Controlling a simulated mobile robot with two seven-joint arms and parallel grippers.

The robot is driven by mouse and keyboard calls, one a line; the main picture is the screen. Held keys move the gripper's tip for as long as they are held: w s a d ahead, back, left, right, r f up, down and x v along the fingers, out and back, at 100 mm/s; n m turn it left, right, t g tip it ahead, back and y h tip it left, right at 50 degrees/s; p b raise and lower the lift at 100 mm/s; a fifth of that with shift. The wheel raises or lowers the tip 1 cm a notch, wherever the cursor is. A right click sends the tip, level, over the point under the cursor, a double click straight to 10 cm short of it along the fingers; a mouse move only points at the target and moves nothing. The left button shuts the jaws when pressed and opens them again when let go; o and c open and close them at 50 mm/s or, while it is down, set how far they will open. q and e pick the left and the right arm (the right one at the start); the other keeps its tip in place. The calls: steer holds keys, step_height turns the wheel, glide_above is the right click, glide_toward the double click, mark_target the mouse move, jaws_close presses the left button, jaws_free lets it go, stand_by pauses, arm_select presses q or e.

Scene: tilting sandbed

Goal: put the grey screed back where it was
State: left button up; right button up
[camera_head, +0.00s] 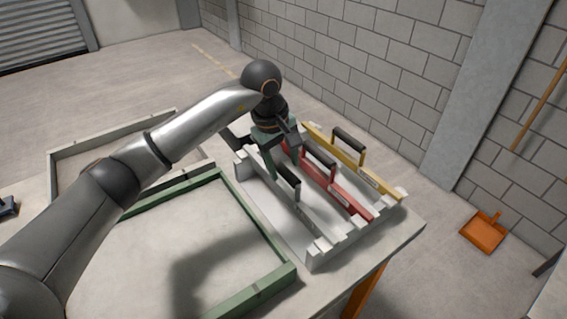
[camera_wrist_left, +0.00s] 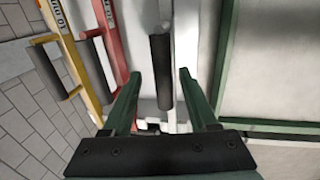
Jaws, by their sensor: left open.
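The grey screed, a pale board with a black handle (camera_head: 289,187), sits in the white slotted rack (camera_head: 316,256), in the slot nearest the green frame. My left gripper (camera_head: 283,162) is over this handle, pointing down at it. In the left wrist view the black handle (camera_wrist_left: 160,72) lies between the two spread green fingers, with a gap on each side. The left gripper is open and not closed on anything. How deep the fingers reach beside the handle is hard to tell. My right gripper is not in view.
A red screed (camera_head: 345,196) and a yellow screed (camera_head: 380,184) stand in the rack beside the grey one, their handles close to my left gripper. A green-framed sandbed (camera_head: 265,288) lies left of the rack. An orange dustpan (camera_head: 484,233) is on the floor.

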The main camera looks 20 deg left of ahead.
arm_select(q)
step_height(320, 180, up, 12)
steer(key=s+a, duration=0.1)
steer(key=s, duration=0.1)
steer(key=shift+a+f, duration=0.2)
steer(key=shift+a, duration=0.1)
